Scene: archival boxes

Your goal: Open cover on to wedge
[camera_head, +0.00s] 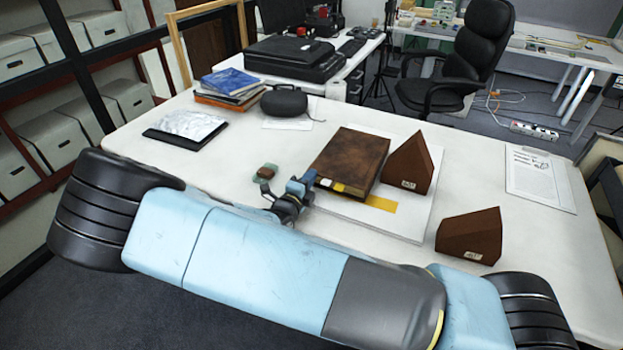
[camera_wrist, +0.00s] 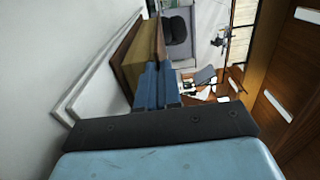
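A brown leather-covered book (camera_head: 352,160) lies on a white board (camera_head: 405,225) on the table. Its cover looks flat and closed, and its page edges (camera_wrist: 132,62) show in the wrist view. One brown wedge (camera_head: 408,165) stands on the board against or close to the book's right side. A second brown wedge (camera_head: 470,236) stands on the table, right of the board. My gripper (camera_head: 308,179) is at the book's near left corner. In the wrist view its blue fingers (camera_wrist: 157,85) are close together at the cover's edge; whether the edge is between them is unclear.
A small greenish-brown object (camera_head: 267,171) lies left of my gripper. Farther back are a grey-white sheet on a dark board (camera_head: 185,128), stacked books (camera_head: 230,86) and a black rounded case (camera_head: 284,101). A printed sheet (camera_head: 540,178) lies at the right.

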